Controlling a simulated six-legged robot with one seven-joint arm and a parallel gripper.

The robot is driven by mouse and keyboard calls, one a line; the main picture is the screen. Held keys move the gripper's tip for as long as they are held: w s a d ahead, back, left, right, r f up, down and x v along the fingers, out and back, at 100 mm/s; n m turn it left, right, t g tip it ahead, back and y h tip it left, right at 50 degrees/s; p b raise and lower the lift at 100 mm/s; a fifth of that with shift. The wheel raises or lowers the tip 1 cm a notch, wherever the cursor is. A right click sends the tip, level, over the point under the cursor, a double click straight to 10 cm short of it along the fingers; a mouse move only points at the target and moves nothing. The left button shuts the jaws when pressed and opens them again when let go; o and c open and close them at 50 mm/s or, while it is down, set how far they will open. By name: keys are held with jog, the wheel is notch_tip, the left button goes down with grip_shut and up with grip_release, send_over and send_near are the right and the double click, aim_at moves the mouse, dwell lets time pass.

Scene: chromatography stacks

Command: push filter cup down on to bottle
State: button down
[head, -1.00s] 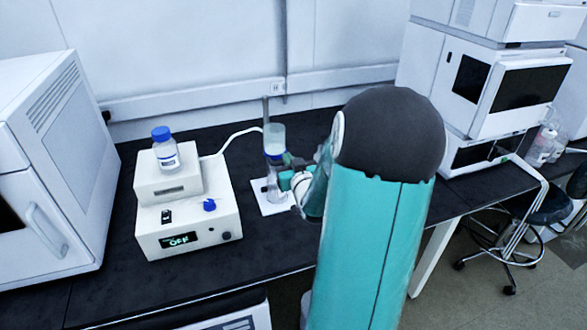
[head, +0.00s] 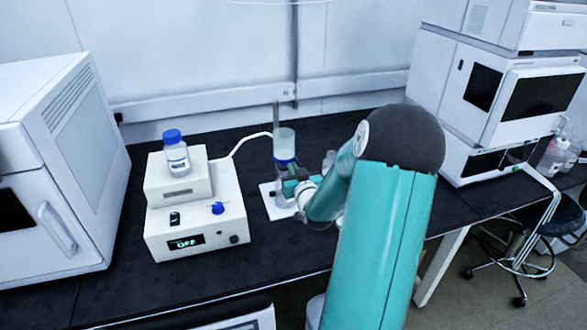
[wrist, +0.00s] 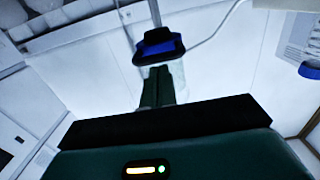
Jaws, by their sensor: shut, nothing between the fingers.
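The filter cup (head: 285,143) is a clear, upright cylinder holding pale contents, with a blue collar at its base. It stands over the bottle (head: 283,199), which is mostly hidden behind my gripper. In the wrist view the blue and black collar (wrist: 160,44) is just beyond my fingertips, with clear walls above and below it. My gripper (head: 287,187) is shut and empty, below the collar and in front of the bottle. In the wrist view its fingers (wrist: 158,88) are together and overlap the clear bottle wall; I cannot tell if they touch it.
A white pump unit (head: 195,225) reading OFF stands left, with a blue-capped bottle (head: 177,155) on top. A pale tube (head: 243,139) runs toward the cup. A thin rod (head: 277,115) stands behind it. White instruments stand at both sides. Black bench is clear in front.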

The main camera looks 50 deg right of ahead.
jog(key=shift+f, duration=2.4)
